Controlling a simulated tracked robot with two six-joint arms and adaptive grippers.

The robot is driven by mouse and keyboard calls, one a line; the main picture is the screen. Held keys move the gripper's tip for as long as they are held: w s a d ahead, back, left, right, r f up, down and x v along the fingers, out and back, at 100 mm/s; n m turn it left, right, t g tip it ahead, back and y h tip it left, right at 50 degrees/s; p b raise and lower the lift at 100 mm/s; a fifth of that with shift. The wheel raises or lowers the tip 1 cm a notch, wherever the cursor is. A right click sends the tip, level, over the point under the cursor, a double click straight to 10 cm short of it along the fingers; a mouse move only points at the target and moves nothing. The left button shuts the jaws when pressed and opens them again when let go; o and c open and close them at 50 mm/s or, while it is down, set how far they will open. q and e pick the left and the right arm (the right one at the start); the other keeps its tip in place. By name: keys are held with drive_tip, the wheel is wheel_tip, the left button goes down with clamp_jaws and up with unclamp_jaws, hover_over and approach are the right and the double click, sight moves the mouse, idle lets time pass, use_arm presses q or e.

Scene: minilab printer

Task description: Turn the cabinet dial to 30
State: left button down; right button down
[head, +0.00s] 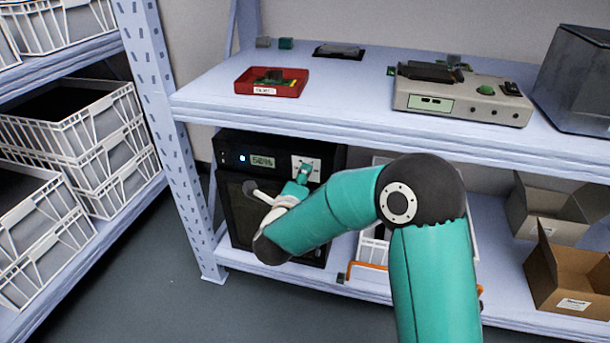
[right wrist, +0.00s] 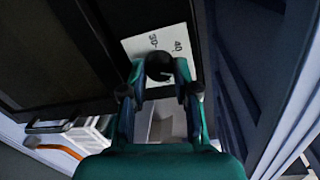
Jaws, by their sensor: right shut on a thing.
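The black cabinet (head: 232,205) stands on the lower shelf, with a lit display (head: 263,161) and a blue light on its top panel. I cannot read the display surely. A white dial plate (head: 313,163) is at the panel's right. My right gripper (head: 303,174) is at this plate and hides the knob in the head view. In the right wrist view the black dial knob (right wrist: 158,66) sits between the two green fingers (right wrist: 160,76), which are shut on it. The plate (right wrist: 165,40) behind it shows the marks 30 and 40. My left gripper is not in view.
The shelf board (head: 345,108) above the cabinet carries a red tray (head: 271,90) and a beige device (head: 462,103). A shelf post (head: 172,130) stands left of the cabinet. Cardboard boxes (head: 572,275) are at the right on the lower shelf.

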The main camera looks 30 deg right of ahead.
drive_tip(key=shift+w+a+f+n+g+h+p, duration=0.15)
drive_tip(key=shift+n+h+p, duration=0.3)
drive_tip(key=shift+n+p, duration=2.35)
drive_tip(key=shift+a+f+n+g+h+p, duration=0.3)
drive_tip(key=shift+n+p, duration=0.85)
drive_tip(key=shift+n, duration=3.1)
drive_tip(key=shift+w+d+r+n+g+h+p, duration=0.15)
drive_tip(key=shift+n+h+p, duration=0.4)
drive_tip(key=shift+n+p, duration=2.25)
drive_tip(key=shift+n+b, duration=0.75)
drive_tip(key=shift+n, duration=0.1)
drive_tip(key=c, duration=0.9)
unclamp_jaws()
drive_tip(key=shift+o, duration=0.2)
drive_tip(key=shift+s, duration=0.1)
